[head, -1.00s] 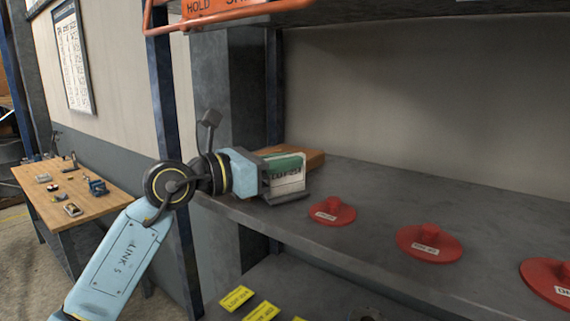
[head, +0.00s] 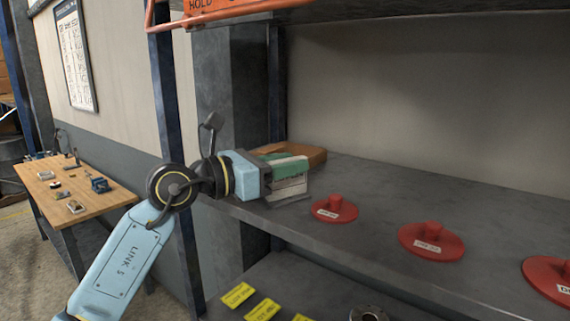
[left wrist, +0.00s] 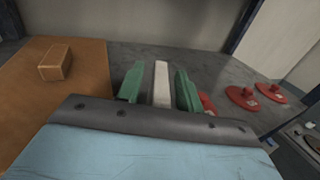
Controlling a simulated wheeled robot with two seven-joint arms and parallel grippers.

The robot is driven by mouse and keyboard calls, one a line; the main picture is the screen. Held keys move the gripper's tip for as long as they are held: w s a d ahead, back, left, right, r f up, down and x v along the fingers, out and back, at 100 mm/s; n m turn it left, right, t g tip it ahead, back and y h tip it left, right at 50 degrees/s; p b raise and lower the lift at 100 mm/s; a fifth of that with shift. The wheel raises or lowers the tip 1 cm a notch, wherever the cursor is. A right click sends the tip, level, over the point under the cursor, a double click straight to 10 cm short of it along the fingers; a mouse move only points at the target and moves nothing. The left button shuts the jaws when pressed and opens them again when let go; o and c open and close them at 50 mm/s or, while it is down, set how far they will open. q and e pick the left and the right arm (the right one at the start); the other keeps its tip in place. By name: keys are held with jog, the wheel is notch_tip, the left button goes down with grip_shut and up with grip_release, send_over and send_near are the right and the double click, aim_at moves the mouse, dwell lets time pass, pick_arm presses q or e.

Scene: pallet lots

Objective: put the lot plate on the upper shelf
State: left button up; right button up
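The lot plate (head: 290,186) is a white block with dark print on its face. It is upright at the left end of the shelf (head: 390,190), above a flat dark piece, and shows as a white strip (left wrist: 161,84) in the left wrist view. My left gripper (head: 288,166) reaches it from the left. Its two green fingers (left wrist: 160,88) stand on either side of the plate, with narrow gaps visible on both sides, so the gripper is open around it. The plate's lower edge is partly hidden. My right gripper is in neither view.
Red knobbed discs (head: 431,240) stand along the shelf to the right. A lower shelf (head: 290,285) bears yellow labels. A blue post (head: 176,170) stands left; an orange bar (head: 230,14) hangs above.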

pick_arm(q)
jog(key=b+v, duration=0.3)
jog(key=v, duration=0.9)
